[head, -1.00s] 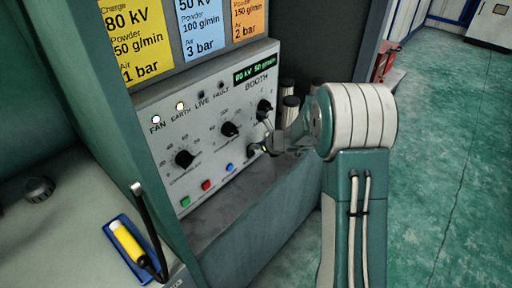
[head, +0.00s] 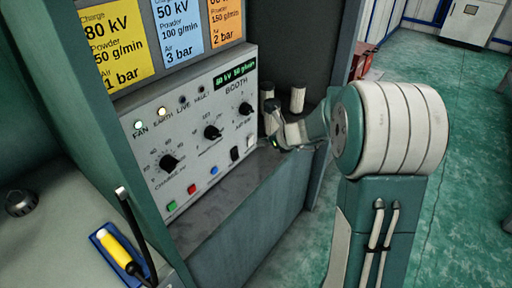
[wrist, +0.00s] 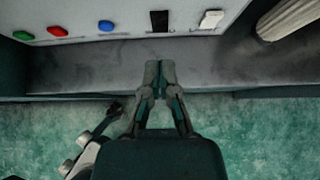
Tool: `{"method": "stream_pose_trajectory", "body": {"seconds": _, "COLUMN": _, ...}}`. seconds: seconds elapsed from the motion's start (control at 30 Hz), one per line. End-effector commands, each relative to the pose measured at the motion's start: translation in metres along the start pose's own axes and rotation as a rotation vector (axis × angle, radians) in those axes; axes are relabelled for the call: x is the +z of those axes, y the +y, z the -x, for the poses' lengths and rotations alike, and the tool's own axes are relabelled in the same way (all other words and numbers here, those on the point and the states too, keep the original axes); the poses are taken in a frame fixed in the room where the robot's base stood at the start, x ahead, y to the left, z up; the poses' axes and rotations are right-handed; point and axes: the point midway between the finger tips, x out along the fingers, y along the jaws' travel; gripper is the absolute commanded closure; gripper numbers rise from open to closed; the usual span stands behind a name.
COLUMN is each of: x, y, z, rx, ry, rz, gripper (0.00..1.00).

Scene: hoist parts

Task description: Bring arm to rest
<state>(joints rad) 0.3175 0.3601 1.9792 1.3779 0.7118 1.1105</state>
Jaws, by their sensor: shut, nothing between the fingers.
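My arm reaches in from the right in the head view, with its white-and-green joint (head: 392,128) large in front. My gripper (wrist: 160,72) is shut and empty in the wrist view, its two fingertips together over the grey ledge below the control panel. In the head view the wrist end of my arm (head: 292,134) is just right of the panel's lower right corner, apart from the knobs. The fingertips are hard to make out there.
The booth control panel (head: 190,150) has knobs, lamps, coloured buttons and a lit display (head: 235,75). A ledge (head: 225,190) runs below it. A yellow-handled tool (head: 118,248) lies in a blue tray at lower left. Pale cylinders (head: 297,98) stand behind my wrist. Green floor (head: 460,190) is open at right.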

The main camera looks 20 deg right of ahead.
Motion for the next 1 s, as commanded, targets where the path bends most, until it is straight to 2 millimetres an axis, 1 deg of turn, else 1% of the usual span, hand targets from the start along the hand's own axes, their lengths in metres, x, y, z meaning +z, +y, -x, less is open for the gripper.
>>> {"method": "stream_pose_trajectory", "body": {"seconds": 0.1, "x": 0.001, "y": 0.000, "z": 0.005, "rx": 0.000, "ry": 0.000, "rz": 0.000, "gripper": 1.00}}
{"method": "stream_pose_trajectory", "body": {"seconds": 0.53, "x": 0.001, "y": 0.001, "z": 0.006, "rx": 0.001, "ry": 0.001, "rz": 0.001, "gripper": 1.00}}
{"method": "stream_pose_trajectory", "body": {"seconds": 0.6, "x": 0.004, "y": 0.005, "z": 0.009, "rx": 0.006, "ry": 0.004, "rz": 0.031, "gripper": 1.00}}
{"method": "stream_pose_trajectory", "body": {"seconds": 0.67, "x": 0.009, "y": 0.015, "z": 0.015, "rx": 0.018, "ry": 0.011, "rz": 0.098, "gripper": 1.00}}
{"method": "stream_pose_trajectory", "body": {"seconds": 0.77, "x": 0.021, "y": 0.044, "z": 0.034, "rx": 0.055, "ry": 0.038, "rz": 0.304, "gripper": 1.00}}
{"method": "stream_pose_trajectory", "body": {"seconds": 0.8, "x": 0.025, "y": 0.057, "z": 0.043, "rx": 0.072, "ry": 0.052, "rz": 0.409, "gripper": 1.00}}
{"method": "stream_pose_trajectory", "body": {"seconds": 0.87, "x": 0.029, "y": 0.078, "z": 0.058, "rx": 0.101, "ry": 0.075, "rz": 0.569, "gripper": 1.00}}
{"method": "stream_pose_trajectory", "body": {"seconds": 0.9, "x": 0.030, "y": 0.091, "z": 0.067, "rx": 0.121, "ry": 0.090, "rz": 0.674, "gripper": 1.00}}
{"method": "stream_pose_trajectory", "body": {"seconds": 1.0, "x": 0.030, "y": 0.121, "z": 0.091, "rx": 0.166, "ry": 0.129, "rz": 0.933, "gripper": 1.00}}
